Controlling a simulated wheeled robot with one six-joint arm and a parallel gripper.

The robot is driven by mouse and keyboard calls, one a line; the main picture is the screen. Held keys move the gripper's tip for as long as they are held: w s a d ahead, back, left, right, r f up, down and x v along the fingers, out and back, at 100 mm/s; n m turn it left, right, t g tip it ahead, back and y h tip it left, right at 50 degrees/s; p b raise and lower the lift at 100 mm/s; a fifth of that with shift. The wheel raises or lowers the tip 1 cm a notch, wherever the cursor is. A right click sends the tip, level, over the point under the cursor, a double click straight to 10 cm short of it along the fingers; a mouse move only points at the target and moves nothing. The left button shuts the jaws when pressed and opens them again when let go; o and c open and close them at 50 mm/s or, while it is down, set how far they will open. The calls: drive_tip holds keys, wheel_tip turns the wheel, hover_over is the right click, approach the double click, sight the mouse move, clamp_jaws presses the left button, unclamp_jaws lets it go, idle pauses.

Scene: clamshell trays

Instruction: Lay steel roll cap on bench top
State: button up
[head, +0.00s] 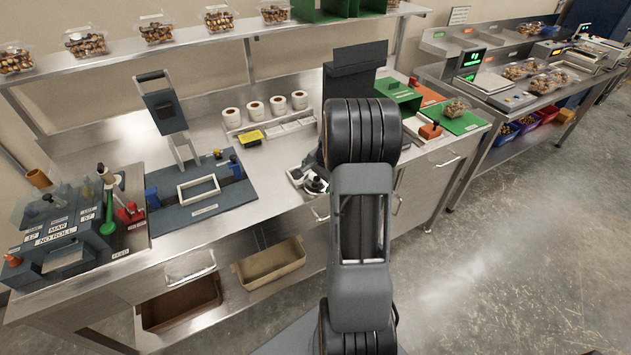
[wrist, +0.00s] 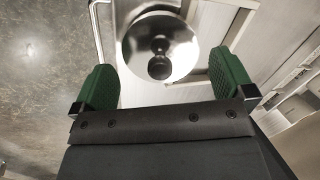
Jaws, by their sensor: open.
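The steel roll cap (wrist: 160,30), a shiny round disc with a black knob, lies in the upper middle of the wrist view. A cap with a black knob also shows in the head view (head: 316,185), near the front edge of the steel bench top (head: 240,215). My gripper (wrist: 162,65) is open, with one green finger pad on each side of the cap in the picture. I see no contact between pads and cap. A pale frame shows around the cap; what lies directly under the cap is hidden.
Several white label rolls (head: 255,111) stand behind on the bench. A dark press plate with a pale frame (head: 198,187) is left of the cap, and a label coder (head: 62,235) is farther left. Green trays (head: 400,95) stand at right. Bare steel lies left of the cap.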

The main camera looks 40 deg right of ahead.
drive_tip(key=shift+x, duration=0.95)
drive_tip(key=shift+c, duration=0.5)
drive_tip(key=c, duration=0.7)
drive_tip(key=shift+r, duration=0.15)
